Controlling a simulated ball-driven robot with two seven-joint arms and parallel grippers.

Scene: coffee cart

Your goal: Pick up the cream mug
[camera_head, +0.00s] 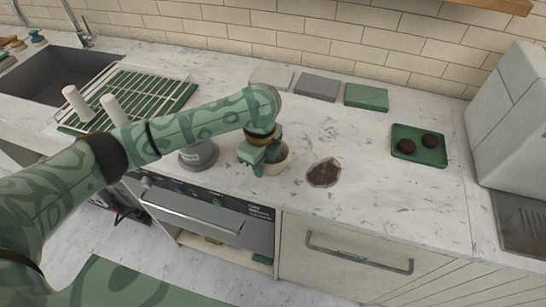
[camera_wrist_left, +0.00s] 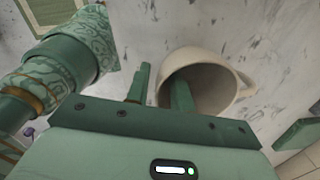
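The cream mug (camera_head: 281,167) stands on the marble counter near its front edge, partly hidden behind my left gripper (camera_head: 262,157) in the head view. In the left wrist view, the mug (camera_wrist_left: 215,80) shows its open mouth, with its handle on the right. My left gripper (camera_wrist_left: 162,88) straddles the mug's wall there: one finger is inside the mouth and the other is outside, on the left. A gap shows between the inner finger and the wall, so the fingers look open. My right gripper is not in view.
A dark brown patch (camera_head: 323,173) lies right of the mug. A grey round object (camera_head: 199,155) stands left of it. A green tray (camera_head: 437,157) with two dark round items is farther right. A drying rack (camera_head: 150,90) is left.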

